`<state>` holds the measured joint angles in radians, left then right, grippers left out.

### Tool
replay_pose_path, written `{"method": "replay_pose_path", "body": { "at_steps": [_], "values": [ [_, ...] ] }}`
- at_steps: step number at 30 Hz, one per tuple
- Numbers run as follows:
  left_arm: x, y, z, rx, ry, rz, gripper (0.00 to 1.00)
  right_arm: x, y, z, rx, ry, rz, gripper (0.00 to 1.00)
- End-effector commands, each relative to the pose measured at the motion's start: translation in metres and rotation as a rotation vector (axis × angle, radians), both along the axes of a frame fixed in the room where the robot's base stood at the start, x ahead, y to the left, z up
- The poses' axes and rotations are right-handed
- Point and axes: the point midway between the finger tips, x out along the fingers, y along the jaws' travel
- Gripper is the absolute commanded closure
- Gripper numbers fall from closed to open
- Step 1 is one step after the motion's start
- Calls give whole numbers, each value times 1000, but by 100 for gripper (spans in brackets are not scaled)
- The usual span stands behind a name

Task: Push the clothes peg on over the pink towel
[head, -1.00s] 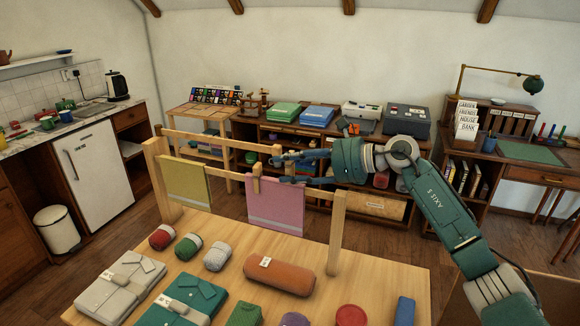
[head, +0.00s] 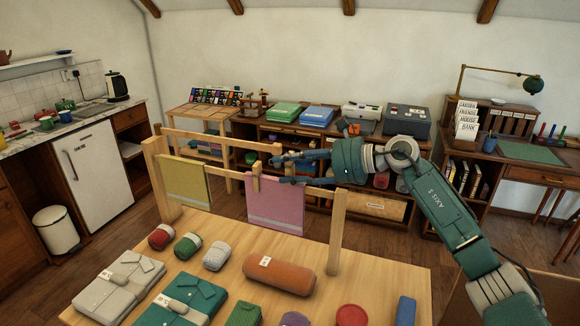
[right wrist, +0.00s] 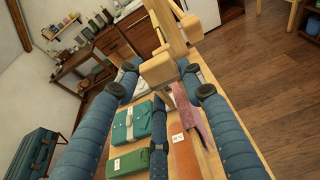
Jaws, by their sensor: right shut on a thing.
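The pink towel (head: 276,205) hangs over the wooden rail of a drying rack, near its right post. My right gripper (head: 277,170) is at the towel's top edge, with blue fingers pointing left. It is shut on the wooden clothes peg (head: 257,184), whose lower part shows in front of the towel's upper left part. In the right wrist view the peg's pale end (right wrist: 158,70) shows between the fingers, and part of the towel (right wrist: 192,115) shows below. I cannot tell how far the peg sits over the towel. My left gripper is not in view.
A yellow-green towel (head: 187,181) hangs on the rack's left part. Rolled and folded cloths, including an orange roll (head: 279,275), cover much of the table. Clear tabletop lies behind the rolls.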

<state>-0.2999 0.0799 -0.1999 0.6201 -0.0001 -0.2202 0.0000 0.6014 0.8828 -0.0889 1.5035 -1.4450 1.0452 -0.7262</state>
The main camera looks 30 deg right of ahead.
Motion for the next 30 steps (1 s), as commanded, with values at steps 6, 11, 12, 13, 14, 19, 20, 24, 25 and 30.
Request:
{"method": "replay_pose_path", "body": {
  "at_steps": [6,11,12,13,14,19,20,24,25,30],
  "values": [
    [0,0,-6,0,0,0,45,0,0,-7,0,0,0,76],
    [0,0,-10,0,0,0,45,0,0,-11,0,0,0,76],
    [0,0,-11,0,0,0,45,0,0,-12,0,0,0,76],
    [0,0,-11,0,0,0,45,0,0,-13,0,0,0,76],
    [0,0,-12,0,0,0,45,0,0,-13,0,0,0,76],
    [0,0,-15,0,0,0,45,0,0,-18,0,0,0,76],
    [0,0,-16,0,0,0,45,0,0,-18,0,0,0,76],
    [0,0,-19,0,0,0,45,0,0,-22,1,1,0,76],
    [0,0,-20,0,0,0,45,0,0,-23,1,1,0,76],
    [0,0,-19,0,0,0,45,0,0,-23,0,3,0,40]
  ]
}}
